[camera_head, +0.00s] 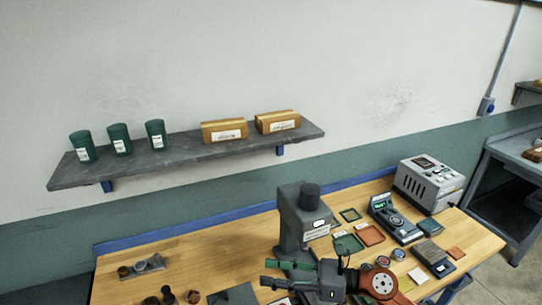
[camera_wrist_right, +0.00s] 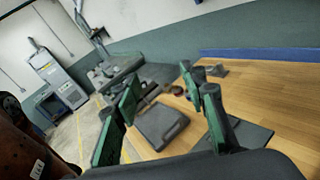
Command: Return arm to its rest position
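My right gripper (camera_head: 268,273) is low in the middle of the head view, over the front part of the wooden workbench (camera_head: 185,262). Its green fingers point left, and it is in front of the grey machine (camera_head: 293,232). In the right wrist view the gripper (camera_wrist_right: 160,78) has its two green fingers apart with nothing held between them. A dark flat case-like thing (camera_wrist_right: 160,122) shows beyond the fingers, apart from them. My left gripper is not in view.
The bench holds small dark parts at the left, green and orange trays (camera_head: 370,235), a meter (camera_head: 393,218) and a grey box unit (camera_head: 428,185) at the right. A wall shelf (camera_head: 185,155) bears green canisters and two boxes. The bench's left-middle surface is mostly clear.

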